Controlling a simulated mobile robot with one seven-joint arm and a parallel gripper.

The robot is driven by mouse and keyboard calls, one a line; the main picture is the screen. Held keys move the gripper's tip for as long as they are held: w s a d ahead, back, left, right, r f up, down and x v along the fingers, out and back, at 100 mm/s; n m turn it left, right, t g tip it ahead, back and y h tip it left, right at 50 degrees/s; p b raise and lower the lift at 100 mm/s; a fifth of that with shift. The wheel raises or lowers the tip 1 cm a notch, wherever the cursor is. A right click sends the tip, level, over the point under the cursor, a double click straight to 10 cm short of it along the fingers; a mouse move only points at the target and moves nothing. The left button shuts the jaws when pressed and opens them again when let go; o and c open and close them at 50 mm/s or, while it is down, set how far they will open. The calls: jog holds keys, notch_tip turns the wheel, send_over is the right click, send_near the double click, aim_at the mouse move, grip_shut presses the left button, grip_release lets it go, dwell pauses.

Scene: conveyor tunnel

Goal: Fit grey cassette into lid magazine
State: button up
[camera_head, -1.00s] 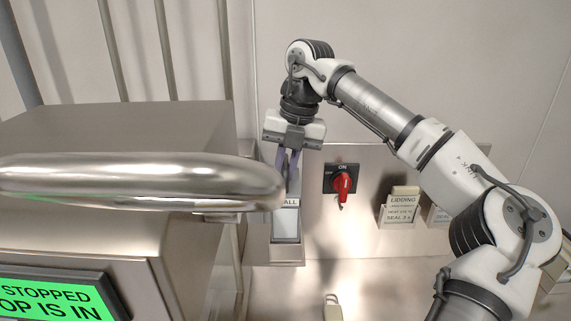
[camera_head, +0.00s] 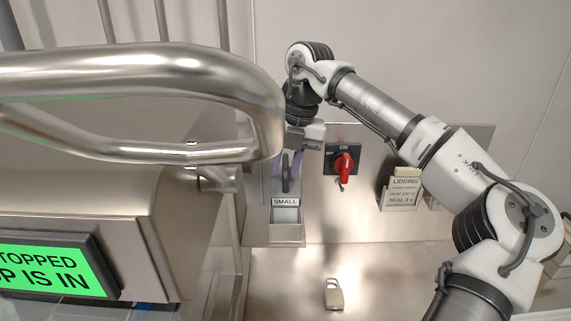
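My gripper (camera_head: 287,165) points down at the narrow metal holder (camera_head: 286,239) on the back wall, which looks like the lid magazine. A dark grey upright piece (camera_head: 285,178) shows between the fingers. It sits just above a white label reading SMALL (camera_head: 285,202). The piece may be the grip of the grey cassette, but I cannot tell whether the fingers touch it. A pale grey face shows below the label inside the holder. How deep anything sits there is unclear.
A thick metal rail (camera_head: 200,75) crosses the left foreground, above a steel machine with a green screen (camera_head: 48,268). A red rotary switch (camera_head: 343,163) and a LIDDING card (camera_head: 404,188) are right of the holder. A padlock-like tag (camera_head: 333,294) lies below.

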jog(key=shift+o, duration=1.3)
jog(key=shift+r, duration=0.1)
notch_tip(320, 180, up, 13)
jog(key=d, duration=0.2)
jog(key=shift+d+r+b, duration=0.2)
jog(key=shift+d+b, duration=0.15)
jog(key=shift+b, duration=0.1)
